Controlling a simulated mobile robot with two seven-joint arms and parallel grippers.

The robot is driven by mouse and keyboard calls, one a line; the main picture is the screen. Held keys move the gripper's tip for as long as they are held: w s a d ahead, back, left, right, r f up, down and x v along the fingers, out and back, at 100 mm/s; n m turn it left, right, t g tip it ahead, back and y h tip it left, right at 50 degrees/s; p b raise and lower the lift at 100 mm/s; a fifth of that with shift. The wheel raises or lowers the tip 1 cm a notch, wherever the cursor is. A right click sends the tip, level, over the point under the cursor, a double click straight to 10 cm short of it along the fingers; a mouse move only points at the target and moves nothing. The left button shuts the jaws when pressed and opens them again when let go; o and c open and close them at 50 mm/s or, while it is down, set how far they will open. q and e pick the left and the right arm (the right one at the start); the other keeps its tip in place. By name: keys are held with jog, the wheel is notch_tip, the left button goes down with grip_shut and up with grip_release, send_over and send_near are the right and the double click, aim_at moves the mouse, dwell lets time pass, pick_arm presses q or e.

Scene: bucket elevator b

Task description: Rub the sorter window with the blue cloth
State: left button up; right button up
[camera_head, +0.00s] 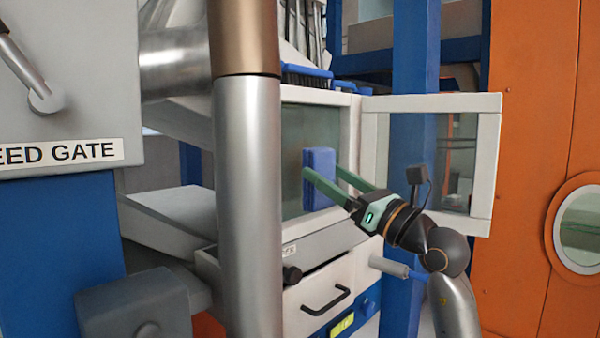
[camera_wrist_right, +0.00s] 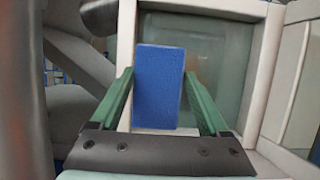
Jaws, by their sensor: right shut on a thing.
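The blue cloth (camera_head: 319,178) is a folded block held upright between the green fingers of my right gripper (camera_head: 325,178). The cloth (camera_wrist_right: 158,88) also shows in the right wrist view, between the two fingers (camera_wrist_right: 160,95). The sorter window (camera_head: 306,135) is a greenish pane in a white frame, directly behind the cloth. The pane (camera_wrist_right: 220,60) also shows in the right wrist view. I cannot tell whether the cloth touches the glass. My left gripper is not in view.
A white-framed glazed door (camera_head: 482,165) stands open to the right of the window. A grey vertical pipe (camera_head: 248,210) stands in front on the left. A blue brush (camera_head: 306,76) lies on top.

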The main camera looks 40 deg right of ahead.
jog(key=shift+w+r, duration=0.1)
jog(key=shift+w, duration=0.35)
jog(key=shift+w+a+r+p, duration=0.1)
jog(key=shift+w+p, duration=0.45)
jog(key=shift+w, duration=0.3)
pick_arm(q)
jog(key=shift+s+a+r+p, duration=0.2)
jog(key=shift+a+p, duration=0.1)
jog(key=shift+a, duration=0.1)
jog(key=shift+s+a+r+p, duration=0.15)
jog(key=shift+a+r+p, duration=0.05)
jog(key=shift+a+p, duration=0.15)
pick_arm(e)
jog(key=w, duration=0.4)
jog(key=shift+a, duration=0.15)
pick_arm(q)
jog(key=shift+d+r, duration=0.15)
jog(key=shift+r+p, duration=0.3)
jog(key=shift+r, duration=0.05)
pick_arm(e)
jog(key=shift+w+a, duration=0.1)
jog(key=shift+w, duration=0.65)
